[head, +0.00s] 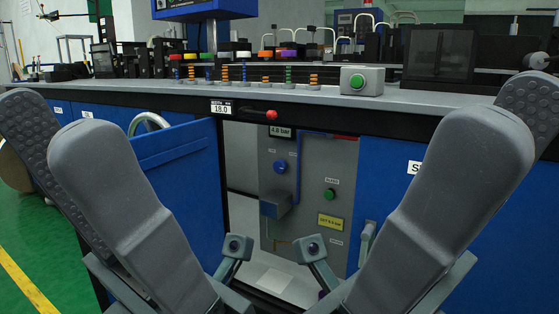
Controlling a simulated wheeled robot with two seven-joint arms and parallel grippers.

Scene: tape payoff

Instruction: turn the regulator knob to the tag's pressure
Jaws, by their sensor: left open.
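A grey regulator panel (305,165) stands inside the open cabinet bay under the bench. A round blue knob (280,167) sits on its upper left, below a small display (282,132) that reads about 4.8 bar. A yellow tag (331,222) is on the lower right of the panel; its pressure figure is too small to read surely. My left gripper (234,258) is low in front of the bay, below and left of the knob, apart from it and open. My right gripper (315,262) is low on the right, apart from the panel; its jaws are not clear.
A blue cabinet door (180,170) stands open left of the bay. A green button (329,194) and a blue box (277,205) sit on the panel. The bench edge, with a red ball knob (271,115), overhangs it. Bench-top equipment stands above.

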